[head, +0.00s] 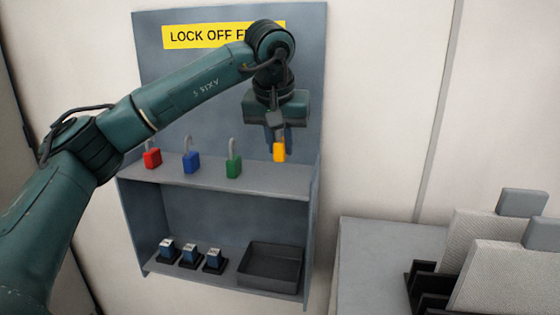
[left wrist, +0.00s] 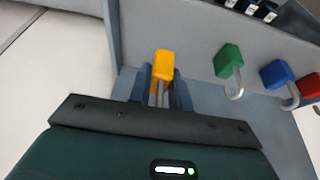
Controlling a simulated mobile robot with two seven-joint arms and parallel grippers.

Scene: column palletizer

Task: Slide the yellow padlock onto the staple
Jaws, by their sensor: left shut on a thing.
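The yellow padlock (head: 279,151) hangs under my left gripper (head: 279,136), above the right part of the board's shelf. In the left wrist view the yellow padlock (left wrist: 163,64) sits between the fingers of my left gripper (left wrist: 160,88), which are shut on its grey shackle. The padlock's body points away from the gripper. I cannot make out the staple in either view. My right gripper is not in view.
Red (head: 152,158), blue (head: 191,161) and green (head: 234,165) padlocks stand on the shelf (head: 265,180) to the left. Below are small blue-and-white blocks (head: 190,256) and an empty dark tray (head: 271,265). A grey cabinet (head: 375,250) stands at right.

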